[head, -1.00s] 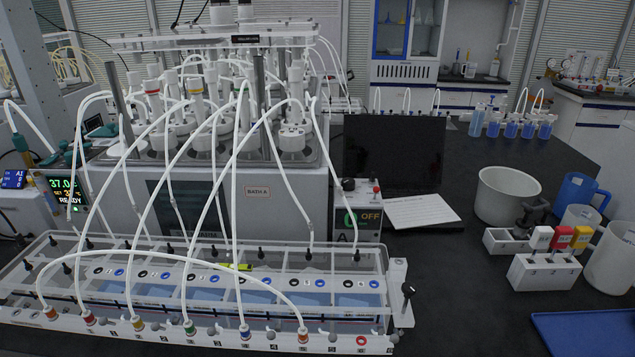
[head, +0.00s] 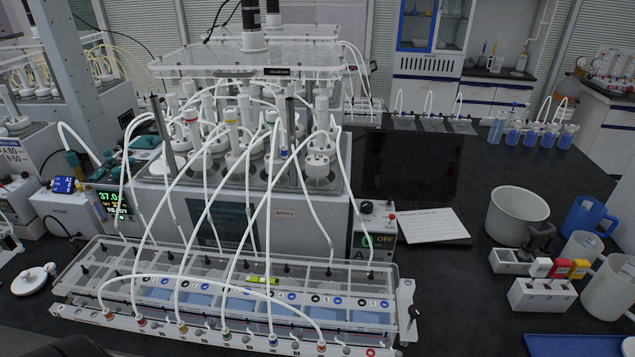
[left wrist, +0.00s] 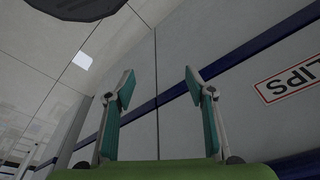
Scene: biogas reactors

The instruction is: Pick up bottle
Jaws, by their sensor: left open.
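Several reactor bottles with tall white caps (head: 318,160) stand close together in the white bath unit, with white tubes arching from them. Most of their bodies are hidden by the bath wall and the tubes. Several bottles with blue liquid (head: 530,136) stand at the back right of the bench. I cannot tell which bottle is the one meant. My left gripper (left wrist: 158,88) shows only in the left wrist view, with its teal fingers spread and nothing between them. No bottle is in that view. My right gripper is not in view.
A clear trough (head: 240,290) with tube fittings lies before the bath. A black monitor (head: 408,168), a white tub (head: 517,213), a blue jug (head: 588,215) and a clip holder (head: 541,293) stand to the right. Bare black bench (head: 460,300) lies between trough and holder. The left wrist view shows a wall sign (left wrist: 290,80).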

